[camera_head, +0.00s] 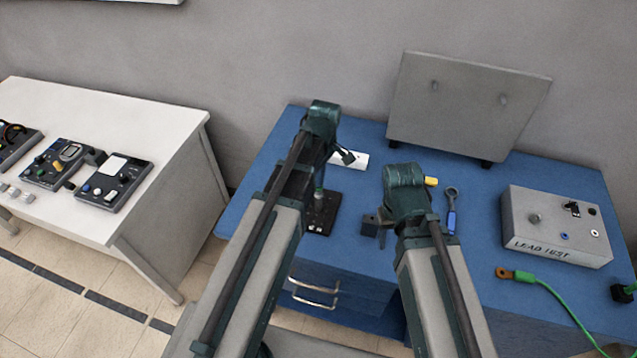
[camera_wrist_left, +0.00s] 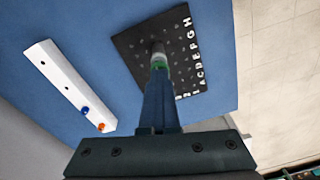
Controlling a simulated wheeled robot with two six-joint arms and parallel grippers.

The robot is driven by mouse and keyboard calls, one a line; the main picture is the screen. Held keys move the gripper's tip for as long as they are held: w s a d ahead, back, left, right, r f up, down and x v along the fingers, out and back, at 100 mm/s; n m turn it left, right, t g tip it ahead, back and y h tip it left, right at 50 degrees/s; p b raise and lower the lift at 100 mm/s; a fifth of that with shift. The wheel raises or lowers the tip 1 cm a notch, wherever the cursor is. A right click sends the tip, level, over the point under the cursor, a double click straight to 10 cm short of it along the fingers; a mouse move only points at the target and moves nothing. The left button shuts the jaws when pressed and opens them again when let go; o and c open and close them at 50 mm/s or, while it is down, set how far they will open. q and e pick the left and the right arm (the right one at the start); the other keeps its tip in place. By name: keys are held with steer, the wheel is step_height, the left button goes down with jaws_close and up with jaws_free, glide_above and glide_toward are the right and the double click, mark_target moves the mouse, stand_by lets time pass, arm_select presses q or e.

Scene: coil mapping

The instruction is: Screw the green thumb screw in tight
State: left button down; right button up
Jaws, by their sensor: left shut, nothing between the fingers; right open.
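The green thumb screw (camera_wrist_left: 160,65) stands on the black lettered plate (camera_wrist_left: 135,45) in the left wrist view. In the head view the plate (camera_head: 325,222) lies on the blue bench top, with the screw largely hidden by my left arm. My left gripper (camera_wrist_left: 158,76) is shut and empty, its fingertips right at the screw's near end. I cannot tell whether they touch it. My right gripper (camera_head: 378,228) is open and empty above the bench, right of the plate.
A white strip (camera_wrist_left: 62,75) with a blue and an orange screw lies beside the plate. A yellow-ended object (camera_head: 431,181), a blue-handled wrench (camera_head: 451,213), a LEAD TEST box (camera_head: 555,228) and a green lead (camera_head: 560,300) are to the right. A grey panel (camera_head: 465,105) stands behind.

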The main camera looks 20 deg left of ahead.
arm_select(q)
steer(key=c, duration=1.1)
jaws_free()
steer(key=shift+r, duration=0.1)
steer(key=r+p, duration=1.3)
steer(key=shift+w+d+r+p, duration=0.15)
steer(key=shift+d+r+p, duration=0.2)
steer(key=shift+p, duration=0.05)
steer(key=shift+f, duration=0.1)
